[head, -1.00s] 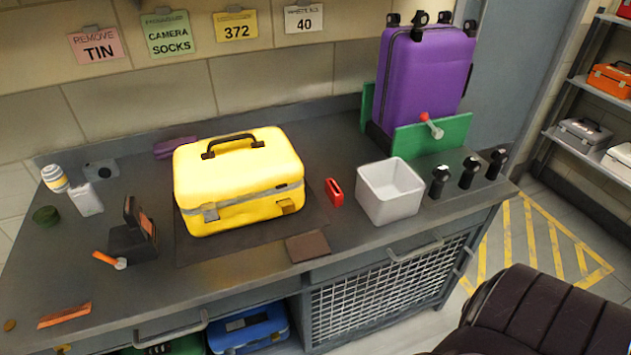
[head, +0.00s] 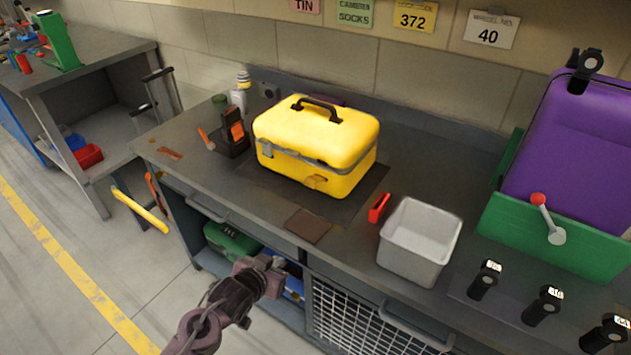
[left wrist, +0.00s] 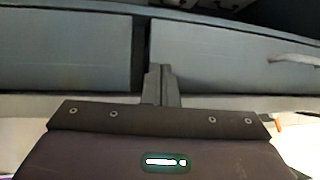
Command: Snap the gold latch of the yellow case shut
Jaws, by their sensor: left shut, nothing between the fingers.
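The yellow case (head: 317,140) stands on a dark mat (head: 362,207) on the workbench, its lid down and its black handle on top. A second catch (head: 267,149) sits further left on the front. My left gripper (head: 279,268) is below and in front of the bench edge, apart from the case. Its fingers (left wrist: 162,85) are together and empty in the left wrist view, before the grey drawer fronts. My right gripper is out of view.
A brown pad (head: 307,226) lies at the bench's front edge. A red item (head: 379,207) and a white bin (head: 420,242) stand right of the case. A black holder (head: 232,138) is on its left. A purple suitcase (head: 570,150) stands far right.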

